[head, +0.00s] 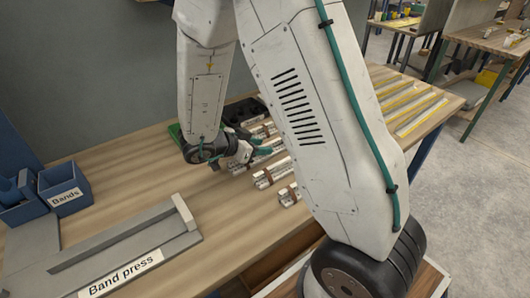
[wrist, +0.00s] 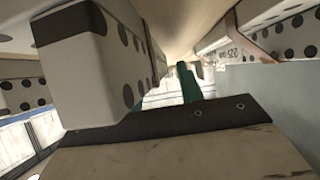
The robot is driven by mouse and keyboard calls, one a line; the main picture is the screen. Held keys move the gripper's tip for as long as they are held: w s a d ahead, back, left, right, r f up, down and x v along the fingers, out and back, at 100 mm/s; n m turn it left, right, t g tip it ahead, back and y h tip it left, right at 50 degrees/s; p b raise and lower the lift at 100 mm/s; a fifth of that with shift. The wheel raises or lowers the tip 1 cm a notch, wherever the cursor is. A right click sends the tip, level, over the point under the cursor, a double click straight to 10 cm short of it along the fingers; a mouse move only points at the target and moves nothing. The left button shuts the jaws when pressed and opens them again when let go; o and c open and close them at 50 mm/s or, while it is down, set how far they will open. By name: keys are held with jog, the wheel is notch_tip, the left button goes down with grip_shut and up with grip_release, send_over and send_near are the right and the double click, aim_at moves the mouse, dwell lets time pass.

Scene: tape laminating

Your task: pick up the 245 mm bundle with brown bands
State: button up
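Pale bundles with brown bands lie in a row on the wooden bench in the head view. One bundle (head: 268,177) lies just in front of my gripper, and another (head: 288,195) is nearer the camera, partly behind my arm. More bundles behind the gripper are partly hidden. I cannot read their lengths. My gripper (head: 244,152) is low over the left ends of the row. In the wrist view, a green finger part (wrist: 188,82) shows between close pale blocks with black dots, one of them large at left (wrist: 85,65). The finger gap is not clear, nor is any grip.
A grey band press (head: 130,245) stands at the front left of the bench, with blue bins (head: 62,190) behind it. A black holder (head: 243,111) is at the back. Slotted boards with yellow strips (head: 405,100) lie at right. Bare bench lies left of the row.

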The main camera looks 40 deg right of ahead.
grip_shut()
